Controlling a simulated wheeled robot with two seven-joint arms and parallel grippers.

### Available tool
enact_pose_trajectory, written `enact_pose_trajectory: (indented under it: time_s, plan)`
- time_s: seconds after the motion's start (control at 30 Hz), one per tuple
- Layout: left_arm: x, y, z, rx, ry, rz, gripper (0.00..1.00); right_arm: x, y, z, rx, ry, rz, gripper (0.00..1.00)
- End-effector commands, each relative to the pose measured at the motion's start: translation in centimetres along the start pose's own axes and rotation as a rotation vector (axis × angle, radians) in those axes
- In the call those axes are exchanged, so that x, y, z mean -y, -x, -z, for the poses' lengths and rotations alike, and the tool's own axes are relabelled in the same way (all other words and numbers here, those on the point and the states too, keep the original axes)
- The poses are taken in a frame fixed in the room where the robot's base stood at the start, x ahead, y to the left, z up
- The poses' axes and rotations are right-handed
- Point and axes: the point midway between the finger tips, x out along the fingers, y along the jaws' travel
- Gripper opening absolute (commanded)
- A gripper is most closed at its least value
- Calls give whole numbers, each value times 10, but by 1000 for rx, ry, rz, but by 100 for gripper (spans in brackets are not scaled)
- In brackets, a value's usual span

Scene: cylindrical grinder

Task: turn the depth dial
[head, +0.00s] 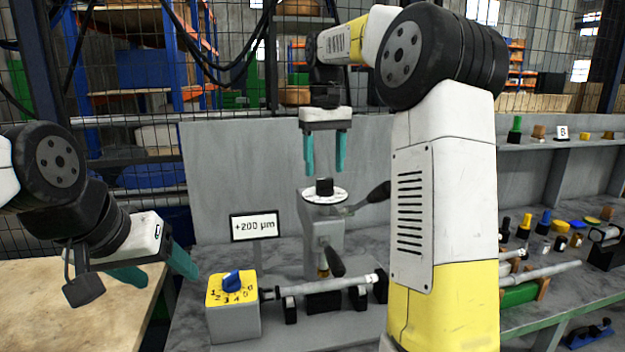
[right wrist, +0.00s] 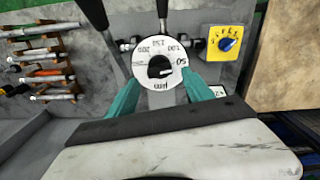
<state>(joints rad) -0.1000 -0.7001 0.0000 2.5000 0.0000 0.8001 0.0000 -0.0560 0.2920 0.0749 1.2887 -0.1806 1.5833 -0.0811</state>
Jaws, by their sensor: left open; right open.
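The depth dial (head: 324,193) is a white disc with a black knob (head: 324,185) on top of a grey grinder head. In the right wrist view the dial (right wrist: 143,60) shows 50, 100, 150, 200 and µm; the knob's light mark points right, near the 50. A sign (head: 254,226) reads +200 µm. My right gripper (head: 325,172) is open, pointing down just above the dial, with its teal fingers on either side of the knob and apparently not touching it. My left gripper (head: 170,280) is open and empty at the left, away from the dial.
A yellow-topped box (head: 233,305) with a blue numbered knob stands front left of the grinder. Black-tipped levers (head: 377,194) stick out beside the dial. A metal shaft (head: 330,285) lies across the front. A shelf (head: 545,142) with small parts is at the right.

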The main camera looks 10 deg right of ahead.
Motion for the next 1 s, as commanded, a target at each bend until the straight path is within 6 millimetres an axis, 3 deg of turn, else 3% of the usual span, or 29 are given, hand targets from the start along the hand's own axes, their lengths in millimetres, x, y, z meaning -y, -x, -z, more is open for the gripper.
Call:
enact_pose_trajectory:
  time_s: [0.1,0.3,0.6,0.9,1.0]
  plan:
    - [0,0,0,0,0,0,65,0,-20,-1,3,0,1,60]
    - [0,0,0,0,0,0,65,0,-39,0,0,0,0,60]
    - [0,0,0,0,0,0,65,0,-42,0,-1,0,0,60]
    - [0,0,0,0,0,0,65,0,-42,0,-1,0,0,3]
    - [0,0,0,0,0,0,65,0,-42,0,-1,1,0,0]
